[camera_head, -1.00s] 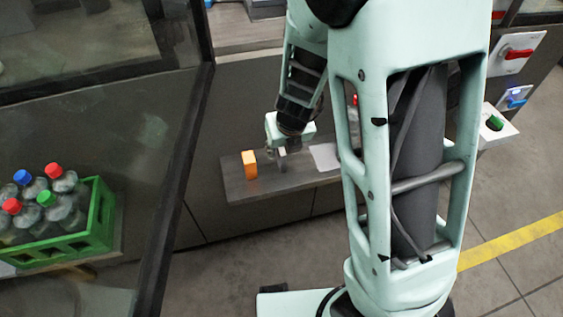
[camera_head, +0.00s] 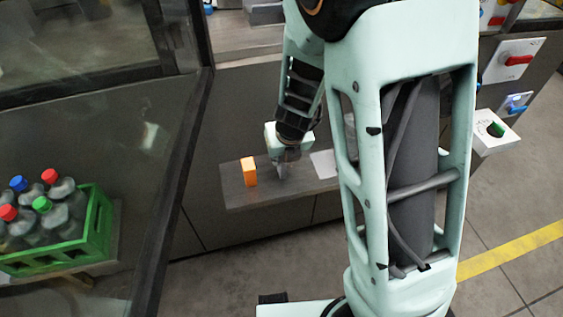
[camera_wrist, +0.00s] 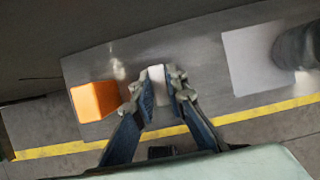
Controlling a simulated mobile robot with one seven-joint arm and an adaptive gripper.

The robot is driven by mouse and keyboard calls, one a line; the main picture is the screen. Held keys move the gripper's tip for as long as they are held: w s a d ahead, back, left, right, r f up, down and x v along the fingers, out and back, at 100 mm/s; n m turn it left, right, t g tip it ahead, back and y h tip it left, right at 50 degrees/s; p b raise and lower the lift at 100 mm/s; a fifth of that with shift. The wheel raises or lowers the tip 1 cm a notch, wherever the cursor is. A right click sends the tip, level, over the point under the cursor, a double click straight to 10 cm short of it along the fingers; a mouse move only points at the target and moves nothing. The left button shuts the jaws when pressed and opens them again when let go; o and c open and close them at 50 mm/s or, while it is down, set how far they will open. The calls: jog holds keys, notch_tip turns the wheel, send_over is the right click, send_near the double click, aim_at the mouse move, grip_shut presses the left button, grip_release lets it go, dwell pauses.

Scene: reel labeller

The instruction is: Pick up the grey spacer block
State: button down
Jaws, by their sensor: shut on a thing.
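The grey spacer block (camera_wrist: 157,86) is a light grey, upright piece between the two fingers of my gripper (camera_wrist: 163,92) in the wrist view. The fingers are shut on it, one on each side. In the head view my gripper (camera_head: 281,172) points down at the grey shelf (camera_head: 240,196); the block is too small and covered there to make out. I cannot tell whether the block touches the shelf.
An orange block (camera_head: 249,171) stands left of my gripper, and also shows in the wrist view (camera_wrist: 95,101). A white sheet (camera_head: 323,164) lies to the right, with a dark round object (camera_wrist: 298,46) on it. A green crate (camera_head: 97,232) of bottles stands far left.

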jog(key=shift+r, duration=0.15)
notch_tip(320, 180, up, 10)
jog(key=p, duration=0.8)
